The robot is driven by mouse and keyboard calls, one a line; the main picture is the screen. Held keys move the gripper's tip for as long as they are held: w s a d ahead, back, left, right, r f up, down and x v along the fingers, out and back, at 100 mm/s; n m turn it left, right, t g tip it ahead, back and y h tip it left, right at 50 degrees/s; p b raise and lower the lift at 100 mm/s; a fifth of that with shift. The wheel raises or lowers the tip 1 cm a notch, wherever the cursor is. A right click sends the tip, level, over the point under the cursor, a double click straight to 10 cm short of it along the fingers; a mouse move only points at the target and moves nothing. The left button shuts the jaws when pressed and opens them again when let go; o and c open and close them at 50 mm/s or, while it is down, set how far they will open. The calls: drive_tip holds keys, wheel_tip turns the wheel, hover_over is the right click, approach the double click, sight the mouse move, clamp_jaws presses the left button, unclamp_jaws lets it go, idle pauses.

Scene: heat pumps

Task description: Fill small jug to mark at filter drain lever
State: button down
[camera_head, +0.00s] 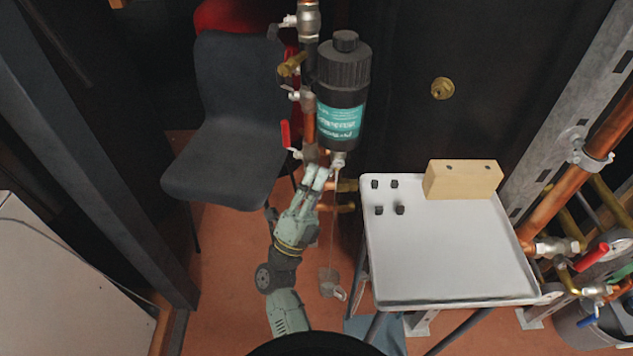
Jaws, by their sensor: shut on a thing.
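The black filter (343,85) with a teal label hangs on the copper pipe at the top centre. Its drain valve (338,160) is at the bottom of the body. My gripper (323,175) is at this valve, its fingers shut on what looks like the drain lever, which they mostly hide. A thin pale stream (333,220) runs from the drain straight down. The small clear jug (329,283) stands below at the stream's foot, left of the white table. The jug's mark and its water level are too small to tell.
The white tray table (455,260) stands right of the jug, with several small black pieces and a wooden block (463,180). A dark chair (230,125) is to the left. A red lever (285,133) is on the pipe left of the filter. A bucket (590,325) stands at the lower right.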

drive_tip(key=shift+f, duration=0.1)
idle(0.3)
drive_tip(key=c, duration=1.6)
unclamp_jaws()
